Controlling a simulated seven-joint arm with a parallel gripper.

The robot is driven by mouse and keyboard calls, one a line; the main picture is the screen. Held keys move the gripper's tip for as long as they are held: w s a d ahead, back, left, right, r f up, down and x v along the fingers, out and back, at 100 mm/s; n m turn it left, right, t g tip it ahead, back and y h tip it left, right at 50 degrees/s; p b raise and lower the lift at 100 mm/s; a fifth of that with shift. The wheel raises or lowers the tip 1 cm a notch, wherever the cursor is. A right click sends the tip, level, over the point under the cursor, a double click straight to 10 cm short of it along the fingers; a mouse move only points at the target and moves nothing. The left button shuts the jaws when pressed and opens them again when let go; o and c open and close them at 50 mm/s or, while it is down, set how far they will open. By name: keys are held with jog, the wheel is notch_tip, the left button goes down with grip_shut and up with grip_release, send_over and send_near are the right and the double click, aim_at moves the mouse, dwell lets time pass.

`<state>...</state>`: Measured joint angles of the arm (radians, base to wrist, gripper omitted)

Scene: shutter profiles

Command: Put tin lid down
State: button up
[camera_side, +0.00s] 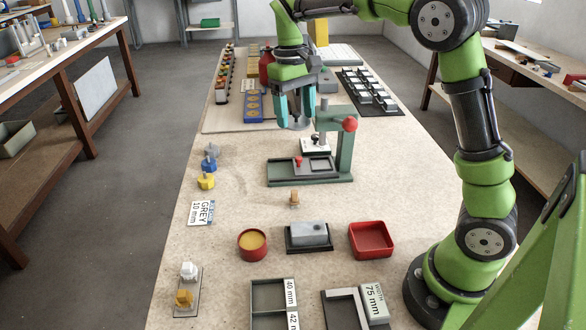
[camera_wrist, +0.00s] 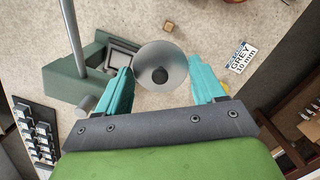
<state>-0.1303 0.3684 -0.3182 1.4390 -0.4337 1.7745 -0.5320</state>
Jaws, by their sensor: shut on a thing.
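The tin lid (camera_wrist: 147,58) is a round silvery disc with a dark knob in the middle. My gripper (camera_wrist: 160,88) has its two teal fingers on either side of the lid and is shut on it. In the side view my gripper (camera_side: 297,112) points down over the far half of the table, with the grey lid (camera_side: 297,125) low between the fingers. Whether the lid touches anything below is hard to tell. A round red tin (camera_side: 252,247) with yellow contents stands open nearer the front.
A green press (camera_side: 344,155) with a red knob stands just right of my gripper. A blue tray (camera_side: 254,107) is to its left. A wooden peg (camera_side: 294,198), a grey block (camera_side: 308,233) and a red square tray (camera_side: 371,240) are nearer.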

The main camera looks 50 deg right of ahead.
jog(key=s+a+f+n, duration=0.2)
jog(key=s+a+f, duration=0.1)
jog(key=s+a, duration=0.1)
notch_tip(320, 180, up, 10)
jog(key=r, duration=0.1)
jog(key=s+d+m+y, duration=0.1)
jog(key=s+d+m, duration=0.45)
jog(key=d, duration=0.25)
jog(key=s+d+m, duration=0.4)
jog(key=d+m, duration=0.2)
jog(key=d, duration=0.1)
jog(key=s+d+m+t, duration=0.1)
jog(key=s+d+m, duration=0.3)
jog(key=s+m, duration=0.3)
jog(key=s+d+m+t, duration=0.1)
jog(key=s+d+m, duration=0.35)
jog(key=s, duration=0.35)
jog(key=shift+m, duration=0.7)
jog(key=f, duration=1.8)
jog(key=s+f, duration=0.1)
jog(key=f, duration=0.8)
jog(key=shift+a, duration=0.25)
jog(key=shift+w, duration=0.1)
